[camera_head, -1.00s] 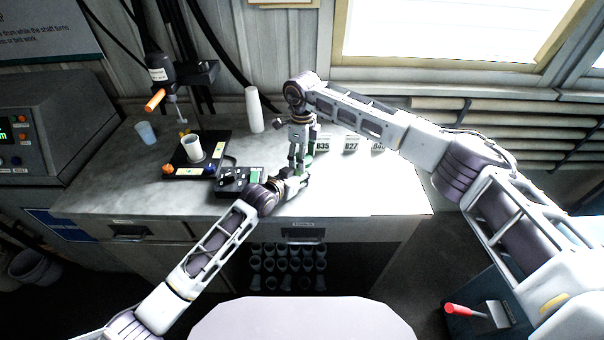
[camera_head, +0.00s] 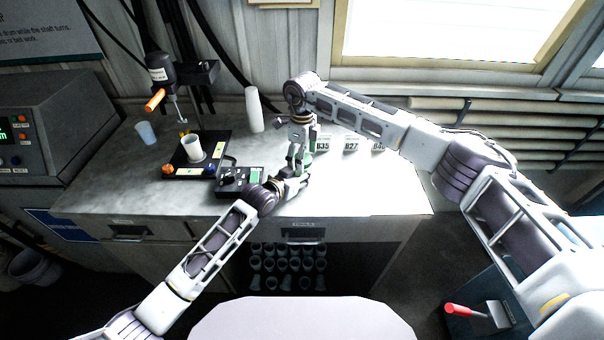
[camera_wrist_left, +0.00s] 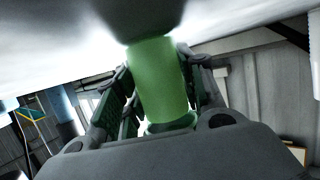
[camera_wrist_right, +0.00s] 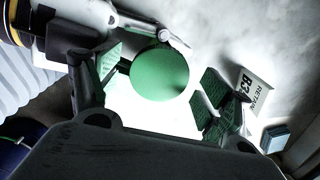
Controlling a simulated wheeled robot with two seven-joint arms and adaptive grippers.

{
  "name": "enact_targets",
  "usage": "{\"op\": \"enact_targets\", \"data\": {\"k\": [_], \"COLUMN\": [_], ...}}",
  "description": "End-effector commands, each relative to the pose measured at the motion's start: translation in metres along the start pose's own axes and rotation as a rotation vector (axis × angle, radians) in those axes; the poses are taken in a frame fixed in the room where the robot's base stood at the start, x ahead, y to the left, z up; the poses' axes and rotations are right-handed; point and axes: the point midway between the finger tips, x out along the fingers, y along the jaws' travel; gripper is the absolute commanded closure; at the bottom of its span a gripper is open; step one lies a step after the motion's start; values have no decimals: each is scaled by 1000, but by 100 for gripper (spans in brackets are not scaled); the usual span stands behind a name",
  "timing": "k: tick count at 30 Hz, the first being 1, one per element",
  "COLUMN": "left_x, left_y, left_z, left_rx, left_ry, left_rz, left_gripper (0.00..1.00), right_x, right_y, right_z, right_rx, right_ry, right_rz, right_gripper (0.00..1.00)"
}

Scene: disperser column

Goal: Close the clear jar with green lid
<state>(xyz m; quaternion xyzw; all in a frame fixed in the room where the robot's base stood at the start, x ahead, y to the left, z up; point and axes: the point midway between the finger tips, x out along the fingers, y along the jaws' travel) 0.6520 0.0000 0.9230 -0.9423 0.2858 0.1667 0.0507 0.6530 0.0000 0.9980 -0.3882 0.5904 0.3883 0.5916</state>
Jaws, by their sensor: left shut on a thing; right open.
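The jar body (camera_wrist_left: 158,80) shows as a green-tinted cylinder in the left wrist view. My left gripper (camera_head: 297,181) is shut on it, with a finger on each side. The round green lid (camera_wrist_right: 160,73) shows from above in the right wrist view. My right gripper (camera_wrist_right: 160,88) is open, with its green-padded fingers apart on either side of the lid. In the head view the right gripper (camera_head: 299,158) points down just above the left one, and the lid (camera_head: 307,159) is partly hidden between them. How tightly the lid sits on the jar cannot be told.
A black control box (camera_head: 238,181) stands left of the left gripper. Beyond it are a stirrer base (camera_head: 190,172) with a white cup (camera_head: 192,147), a blue cup (camera_head: 146,133) and a white cylinder (camera_head: 254,110). Numbered cards (camera_head: 351,145) stand at the right. The bench front right is clear.

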Motion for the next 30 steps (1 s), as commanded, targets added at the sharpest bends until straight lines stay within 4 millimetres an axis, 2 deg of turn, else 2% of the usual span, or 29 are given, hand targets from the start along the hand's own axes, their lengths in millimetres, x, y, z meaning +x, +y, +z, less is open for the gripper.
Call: {"op": "enact_targets", "data": {"k": [5, 11, 30], "left_x": [0, 0, 0], "left_y": [0, 0, 0], "left_z": [0, 0, 0], "left_rx": [0, 0, 0], "left_ry": [0, 0, 0], "left_rz": [0, 0, 0], "left_gripper": [100, 100, 100], "right_x": [-2, -15, -103], "right_y": [0, 0, -1], "right_z": [0, 1, 0], "right_rx": [0, 0, 0], "right_ry": [0, -2, -1], "right_rz": [0, 0, -1], "right_gripper": [21, 21, 21]}}
